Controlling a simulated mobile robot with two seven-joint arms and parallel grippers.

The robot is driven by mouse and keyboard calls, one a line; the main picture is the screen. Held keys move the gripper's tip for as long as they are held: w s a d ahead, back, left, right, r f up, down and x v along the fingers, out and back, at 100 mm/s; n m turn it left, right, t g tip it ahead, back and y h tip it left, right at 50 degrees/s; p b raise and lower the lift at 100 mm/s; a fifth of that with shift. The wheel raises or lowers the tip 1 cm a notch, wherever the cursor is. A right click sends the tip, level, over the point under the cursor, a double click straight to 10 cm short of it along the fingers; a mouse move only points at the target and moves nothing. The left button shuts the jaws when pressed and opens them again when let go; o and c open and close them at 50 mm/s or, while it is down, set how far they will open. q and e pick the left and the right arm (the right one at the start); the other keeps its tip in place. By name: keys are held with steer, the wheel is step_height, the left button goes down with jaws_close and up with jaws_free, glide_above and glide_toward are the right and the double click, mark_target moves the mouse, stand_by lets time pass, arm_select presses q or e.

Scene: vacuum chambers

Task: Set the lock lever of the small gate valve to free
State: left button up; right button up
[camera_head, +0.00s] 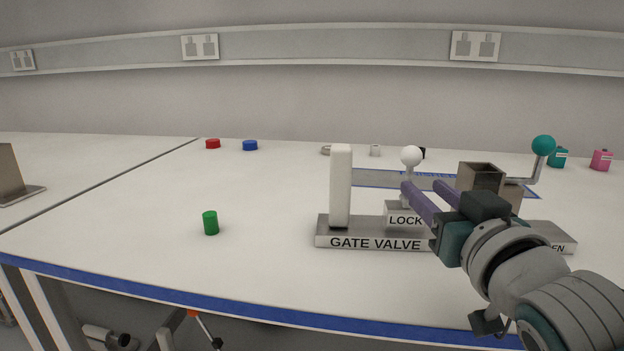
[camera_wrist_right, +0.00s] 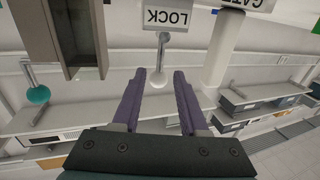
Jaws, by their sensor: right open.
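The gate valve's grey base (camera_head: 375,242), labelled GATE VALVE, stands on the white table with an upright white post at its left. The lock lever, with a white ball knob (camera_head: 411,156), rises upright from the block labelled LOCK (camera_head: 404,220). My right gripper (camera_head: 421,186) is open, its purple fingers reaching toward the lever from the front right. In the right wrist view, the white ball knob (camera_wrist_right: 158,80) shows between the two open fingertips (camera_wrist_right: 160,76); I cannot tell whether they touch it. The gripper hides part of the base. My left gripper is not in view.
A green cylinder (camera_head: 210,223) stands on the open table at left. Red (camera_head: 212,144) and blue (camera_head: 250,145) pieces lie farther back.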

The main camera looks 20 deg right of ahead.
mark_target(410, 176)
steer(key=b+x, duration=0.1)
steer(key=x, duration=0.5)
steer(key=shift+w+d, duration=0.1)
steer(key=shift+w, duration=0.3)
jaws_close()
stand_by(1.0)
